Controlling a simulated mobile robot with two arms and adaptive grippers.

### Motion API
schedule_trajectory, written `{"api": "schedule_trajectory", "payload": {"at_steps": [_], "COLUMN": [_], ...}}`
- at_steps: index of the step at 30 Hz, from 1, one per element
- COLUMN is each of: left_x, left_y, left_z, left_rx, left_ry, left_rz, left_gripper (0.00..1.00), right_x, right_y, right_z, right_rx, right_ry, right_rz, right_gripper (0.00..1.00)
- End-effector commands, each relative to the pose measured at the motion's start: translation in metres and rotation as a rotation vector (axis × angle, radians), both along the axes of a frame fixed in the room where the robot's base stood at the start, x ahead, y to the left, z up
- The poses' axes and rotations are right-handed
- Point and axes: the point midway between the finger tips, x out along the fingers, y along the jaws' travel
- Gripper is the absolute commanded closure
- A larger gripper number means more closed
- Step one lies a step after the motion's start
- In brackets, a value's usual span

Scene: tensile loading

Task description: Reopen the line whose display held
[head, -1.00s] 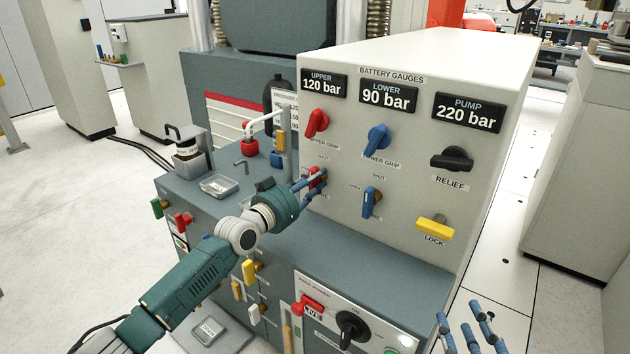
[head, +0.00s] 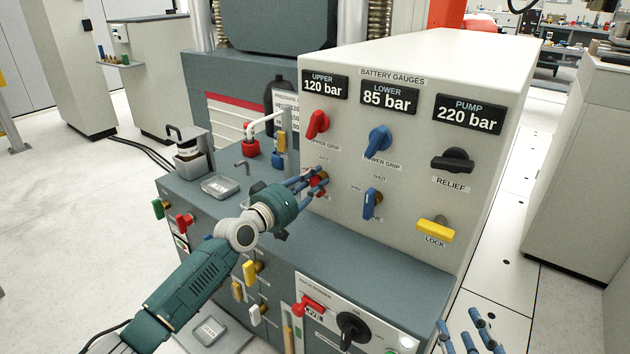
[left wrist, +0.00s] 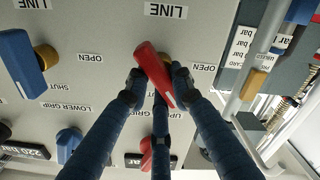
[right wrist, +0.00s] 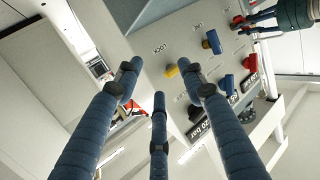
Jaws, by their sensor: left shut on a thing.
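The upper gauge display (head: 323,85) reads 120 bar; the lower gauge display (head: 389,97) reads 85 bar. My left gripper (head: 314,181) is shut on the red line handle (left wrist: 155,75), below the red upper grip knob (head: 317,124). In the left wrist view the handle sits between the fingers, slanted, with an OPEN label beside it. The blue line handle (head: 371,204) stands upright below the blue lower grip knob (head: 378,139); it also shows in the left wrist view (left wrist: 22,62). My right gripper (head: 475,335) is open and empty, away from the panel.
The pump display (head: 468,114) reads 220 bar, above the black relief knob (head: 452,160) and yellow lock handle (head: 435,229). A metal tray (head: 220,186) and a white hooked lever (head: 262,122) stand left of the panel. The bench top in front of the panel is clear.

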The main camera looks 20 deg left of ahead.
Motion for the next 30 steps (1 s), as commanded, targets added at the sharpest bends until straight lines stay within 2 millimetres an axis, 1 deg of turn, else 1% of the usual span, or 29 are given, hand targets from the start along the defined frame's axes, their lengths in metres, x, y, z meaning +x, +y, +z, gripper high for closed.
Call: {"api": "schedule_trajectory", "payload": {"at_steps": [6,11,21,30], "left_x": [0.001,0.001,0.002,0.002], "left_y": [0.002,0.003,0.006,0.007], "left_z": [-0.001,-0.001,-0.003,-0.004], "left_rx": [-0.195,-0.339,-0.625,-0.803], "left_ry": [0.072,0.124,0.229,0.294], "left_rz": [0.000,0.001,0.001,0.001], "left_gripper": [1.00,1.00,1.00,1.00], "right_x": [-0.001,-0.004,-0.020,-0.039], "right_y": [-0.001,-0.003,-0.012,-0.021], "right_z": [-0.003,-0.012,-0.049,-0.078], "right_rx": [-0.005,-0.015,-0.057,-0.090], "right_ry": [0.018,0.060,0.226,0.369], "right_rz": [-0.002,-0.004,-0.014,-0.025], "right_gripper": [0.60,0.60,0.60,0.60]}}
